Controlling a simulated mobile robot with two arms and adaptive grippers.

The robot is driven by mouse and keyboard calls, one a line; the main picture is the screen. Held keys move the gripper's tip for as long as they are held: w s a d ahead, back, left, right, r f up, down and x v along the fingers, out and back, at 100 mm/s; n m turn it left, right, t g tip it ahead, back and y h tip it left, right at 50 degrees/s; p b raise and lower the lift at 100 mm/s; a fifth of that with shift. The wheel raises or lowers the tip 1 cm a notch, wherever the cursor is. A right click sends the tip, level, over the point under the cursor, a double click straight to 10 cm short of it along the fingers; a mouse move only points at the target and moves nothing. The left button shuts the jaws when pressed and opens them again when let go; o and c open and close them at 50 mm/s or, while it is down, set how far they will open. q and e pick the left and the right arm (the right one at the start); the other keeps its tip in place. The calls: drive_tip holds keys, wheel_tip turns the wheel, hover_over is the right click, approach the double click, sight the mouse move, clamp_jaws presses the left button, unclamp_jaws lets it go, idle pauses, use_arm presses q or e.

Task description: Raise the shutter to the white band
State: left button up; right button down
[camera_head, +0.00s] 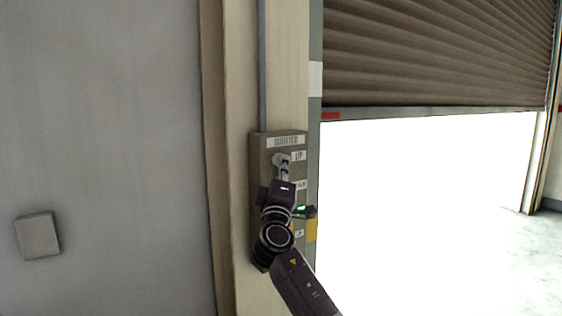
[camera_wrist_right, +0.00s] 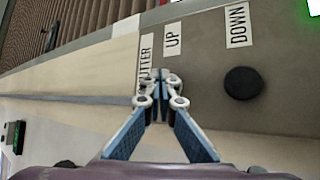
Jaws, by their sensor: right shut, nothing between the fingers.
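The brown slatted shutter (camera_head: 430,60) is partly raised, with a bright opening below it. A red mark (camera_head: 331,116) sits at the left end of its grey bottom bar, a little lower than the white band (camera_head: 315,78) on the side rail. The control box (camera_head: 296,141) is on the post left of the opening, with SHUTTER and UP labels. My right gripper (camera_head: 282,160) is shut and empty, its tips at the box beside the UP label (camera_wrist_right: 172,39). The tips hide the UP button, and contact is hard to judge. My left gripper is not in view.
A black button (camera_wrist_right: 243,82) is beside the DOWN label (camera_wrist_right: 238,25). A yellow band (camera_head: 312,230) is lower on the rail. A small grey plate (camera_head: 38,235) is on the left wall. The opening below the shutter looks clear.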

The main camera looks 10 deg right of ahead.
idle(0.6)
drive_tip(key=shift+s+d+p, duration=0.3)
drive_tip(key=shift+s+p, duration=0.2)
drive_tip(key=shift+s, duration=0.4)
drive_tip(key=s, duration=0.1)
drive_tip(key=s+d+p, duration=0.1)
drive_tip(key=s, duration=0.1)
drive_tip(key=s+p, duration=0.1)
drive_tip(key=shift+s+d, duration=0.3)
drive_tip(key=shift+d, duration=0.1)
drive_tip(key=shift+f, duration=0.15)
